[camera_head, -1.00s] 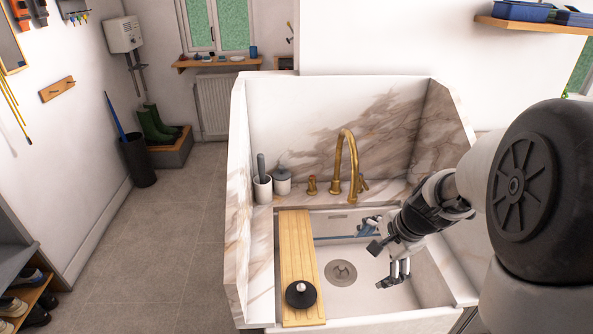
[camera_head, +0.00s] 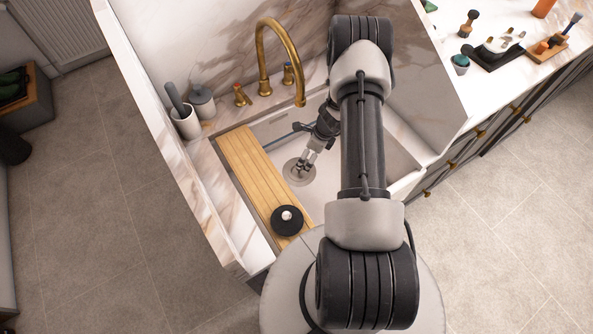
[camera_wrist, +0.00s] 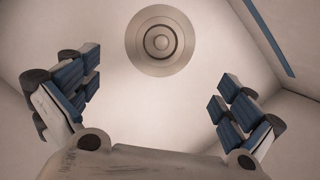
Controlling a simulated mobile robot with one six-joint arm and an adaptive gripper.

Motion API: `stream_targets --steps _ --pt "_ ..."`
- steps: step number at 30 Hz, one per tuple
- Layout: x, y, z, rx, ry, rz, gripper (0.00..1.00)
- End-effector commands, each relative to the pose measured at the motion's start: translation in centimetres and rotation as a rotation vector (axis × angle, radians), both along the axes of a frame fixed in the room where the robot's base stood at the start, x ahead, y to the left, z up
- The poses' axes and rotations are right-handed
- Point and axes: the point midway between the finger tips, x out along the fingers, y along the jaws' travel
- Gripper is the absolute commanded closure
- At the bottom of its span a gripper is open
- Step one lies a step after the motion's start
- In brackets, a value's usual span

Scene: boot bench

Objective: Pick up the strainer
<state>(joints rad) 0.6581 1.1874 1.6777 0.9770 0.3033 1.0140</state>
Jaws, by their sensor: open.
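The strainer (camera_wrist: 161,42) is a round grey metal piece with concentric rings, lying in the floor of the white sink. In the wrist view it sits at the top middle, ahead of my fingers. In the head view the strainer (camera_head: 299,172) is partly covered by my gripper (camera_head: 306,164), which points down over the basin. In the wrist view my gripper (camera_wrist: 160,103) is open, with its two blue-padded fingers wide apart and nothing between them. It looks apart from the strainer; the exact height is hard to tell.
A wooden board (camera_head: 255,172) lies across the sink's left side with a black round object (camera_head: 287,220) on it. A brass faucet (camera_head: 262,55) arches over the back. The marble side walls (camera_head: 165,150) enclose the sink. A counter with small tools (camera_head: 500,45) is at right.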

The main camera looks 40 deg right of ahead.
Motion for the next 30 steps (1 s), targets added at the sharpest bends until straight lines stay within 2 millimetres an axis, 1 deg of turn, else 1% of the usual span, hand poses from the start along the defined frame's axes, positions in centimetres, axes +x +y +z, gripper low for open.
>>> stream_targets --steps 1,3,6,9,12,17,19,27,30 --pt "0.2 0.3 -1.6 0.001 0.001 0.001 0.0" --pt "0.6 0.5 -3.1 0.002 0.001 0.003 0.0" --pt "1.1 0.8 -5.1 0.001 0.0 0.004 0.0" --pt "1.6 1.0 -6.6 0.0 0.0 0.004 0.0" --pt "1.8 1.1 -7.6 0.0 0.0 0.004 0.0" --pt "2.0 1.2 -8.1 0.0 -0.001 0.004 0.0" --pt "2.1 1.3 -8.6 0.0 0.0 0.005 0.0" --pt "3.1 1.7 -12.5 0.0 0.0 0.005 0.0" --pt "3.3 1.8 -13.0 0.0 -0.001 0.005 0.0"
